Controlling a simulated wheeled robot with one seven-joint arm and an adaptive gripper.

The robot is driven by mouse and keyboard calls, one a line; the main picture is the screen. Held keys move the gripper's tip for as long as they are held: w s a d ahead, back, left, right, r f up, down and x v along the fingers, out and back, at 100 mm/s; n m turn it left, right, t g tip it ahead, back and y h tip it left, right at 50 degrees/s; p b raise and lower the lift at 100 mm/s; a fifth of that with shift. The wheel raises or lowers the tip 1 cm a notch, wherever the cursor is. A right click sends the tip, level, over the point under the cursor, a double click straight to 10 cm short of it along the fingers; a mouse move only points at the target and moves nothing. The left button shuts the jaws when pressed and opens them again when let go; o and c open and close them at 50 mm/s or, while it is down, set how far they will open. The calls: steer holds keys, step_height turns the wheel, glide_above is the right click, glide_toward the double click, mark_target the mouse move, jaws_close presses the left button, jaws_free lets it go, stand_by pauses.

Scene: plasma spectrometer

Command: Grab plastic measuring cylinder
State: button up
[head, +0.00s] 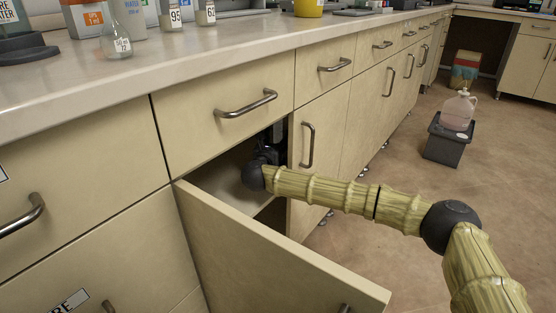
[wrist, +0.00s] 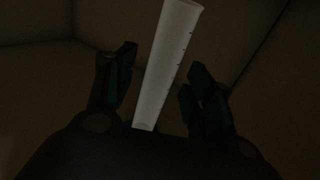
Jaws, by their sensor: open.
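The plastic measuring cylinder (wrist: 167,68) shows in the wrist view as a pale, translucent tube with graduation marks. It appears slightly tilted in the picture. My gripper (wrist: 158,75) is open, with one dark finger on each side of the cylinder. I cannot tell whether either finger touches it. In the head view my arm reaches into an open lower cupboard (head: 235,180). The gripper end is mostly in shadow there, and the cylinder cannot be made out in that view.
The open cupboard door (head: 270,250) juts out below my arm. A drawer with a metal handle (head: 246,104) is just above the opening. Cupboard walls surround the gripper in dim light. A flask (head: 115,40) stands on the counter.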

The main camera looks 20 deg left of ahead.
steer(key=shift+w+b, duration=0.3)
steer(key=shift+w, duration=0.7)
steer(key=c, duration=1.2)
steer(key=shift+o, duration=0.2)
steer(key=shift+r, duration=0.1)
